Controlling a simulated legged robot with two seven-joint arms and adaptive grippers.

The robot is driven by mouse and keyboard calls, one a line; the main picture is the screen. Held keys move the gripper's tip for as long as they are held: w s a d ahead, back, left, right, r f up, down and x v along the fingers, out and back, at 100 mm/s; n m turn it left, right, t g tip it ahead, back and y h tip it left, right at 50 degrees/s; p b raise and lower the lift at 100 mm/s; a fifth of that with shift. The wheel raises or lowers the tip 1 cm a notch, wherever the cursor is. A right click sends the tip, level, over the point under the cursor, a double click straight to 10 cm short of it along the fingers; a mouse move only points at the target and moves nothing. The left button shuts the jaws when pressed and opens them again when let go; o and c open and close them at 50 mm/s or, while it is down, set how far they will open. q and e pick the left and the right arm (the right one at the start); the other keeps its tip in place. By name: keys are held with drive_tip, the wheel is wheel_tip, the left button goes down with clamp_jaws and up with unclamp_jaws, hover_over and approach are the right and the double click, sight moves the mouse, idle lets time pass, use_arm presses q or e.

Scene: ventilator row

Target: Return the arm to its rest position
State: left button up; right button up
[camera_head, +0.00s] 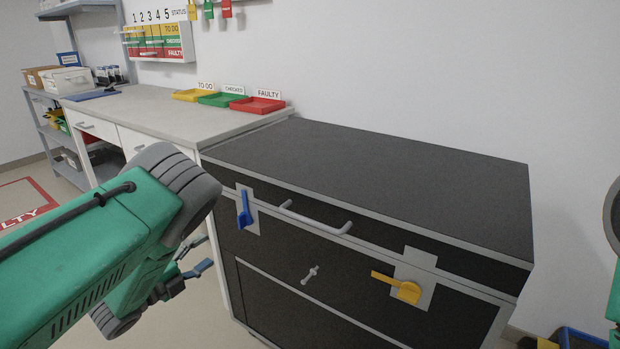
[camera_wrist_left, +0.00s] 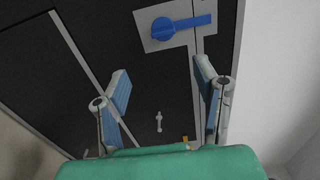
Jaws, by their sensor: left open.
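My left arm comes in from the left in the head view, and its gripper (camera_head: 188,274) hangs low in front of the black cabinet (camera_head: 400,185), apart from it. In the left wrist view the two fingers of the left gripper (camera_wrist_left: 160,90) are spread wide with nothing between them. The cabinet front carries a blue latch (camera_head: 244,208) on a grey plate, which also shows in the left wrist view (camera_wrist_left: 180,27). A yellow latch (camera_head: 405,290) sits further right. My right gripper is not in view; only part of that arm shows at the right edge.
A grey bar handle (camera_head: 315,218) and a small knob (camera_head: 310,275) stick out of the cabinet front. Left of it stands a workbench (camera_head: 165,112) with yellow, green and red trays (camera_head: 257,105). A blue crate (camera_head: 580,338) is at the lower right. The cabinet top is clear.

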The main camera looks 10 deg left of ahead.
use_arm(q)
drive_tip(key=s+d+f+n+g+y+p, duration=0.1)
drive_tip(key=s+f+n+g+y+p, duration=0.3)
drive_tip(key=s+n, duration=0.35)
drive_tip(key=s+d+f+n+g+y+p, duration=0.1)
drive_tip(key=s+f+n+g+y+p, duration=0.25)
drive_tip(key=s+n, duration=0.4)
drive_tip(key=s+d+r+n+g+p, duration=0.1)
drive_tip(key=s+d+n+g, duration=0.2)
drive_tip(key=s, duration=0.7)
drive_tip(key=s+d+n+g+h+p, duration=0.1)
drive_tip(key=s+d+g, duration=0.4)
drive_tip(key=s, duration=0.5)
drive_tip(key=n+g+p, duration=0.1)
drive_tip(key=n, duration=0.1)
drive_tip(key=shift+s+d+r+n, duration=0.2)
drive_tip(key=shift+s+r+n, duration=0.05)
drive_tip(key=shift+r+n, duration=0.1)
drive_tip(key=shift+w, duration=0.15)
